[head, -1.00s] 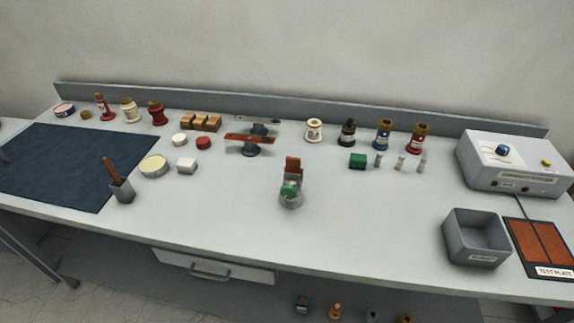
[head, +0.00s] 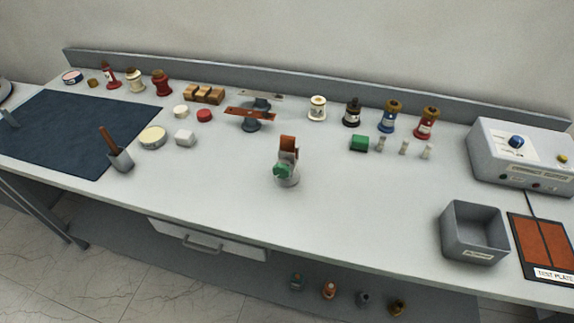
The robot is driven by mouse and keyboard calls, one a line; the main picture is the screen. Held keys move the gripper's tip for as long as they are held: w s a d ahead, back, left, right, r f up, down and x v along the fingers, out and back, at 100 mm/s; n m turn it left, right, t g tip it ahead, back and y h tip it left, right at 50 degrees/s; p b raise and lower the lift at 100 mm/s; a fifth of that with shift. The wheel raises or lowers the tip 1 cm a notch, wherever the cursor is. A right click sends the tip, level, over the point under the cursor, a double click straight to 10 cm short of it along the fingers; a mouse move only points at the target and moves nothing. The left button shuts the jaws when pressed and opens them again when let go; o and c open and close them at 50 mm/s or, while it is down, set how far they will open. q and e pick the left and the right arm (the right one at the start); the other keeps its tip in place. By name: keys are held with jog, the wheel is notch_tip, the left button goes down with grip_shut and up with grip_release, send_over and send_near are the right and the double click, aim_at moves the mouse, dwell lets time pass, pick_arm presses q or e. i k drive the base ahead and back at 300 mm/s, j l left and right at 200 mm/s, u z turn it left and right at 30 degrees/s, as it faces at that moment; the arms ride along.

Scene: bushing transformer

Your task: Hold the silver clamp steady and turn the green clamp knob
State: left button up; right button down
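The silver clamp (head: 289,181) stands on the middle of the white bench, toward its front half. The green clamp knob (head: 282,171) sits on its front left side. An orange-brown piece (head: 288,143) rises upright from the top of the clamp. Neither of my grippers shows clearly in the head view, and nothing touches the clamp or the knob.
A dark blue mat (head: 75,132) covers the left of the bench. A grey open bin (head: 473,234), a test plate (head: 541,246) and a tester box (head: 522,156) are at the right. Bench around the clamp is clear.

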aim_at(281, 170)
jog(key=i+j+z, duration=0.1)
jog(key=j+z, duration=0.15)
jog(key=j, duration=0.15)
jog(key=i+j+z, duration=0.1)
jog(key=j+z, duration=0.15)
jog(key=j, duration=0.5)
jog(key=k+j, duration=0.15)
jog(key=j, duration=0.2)
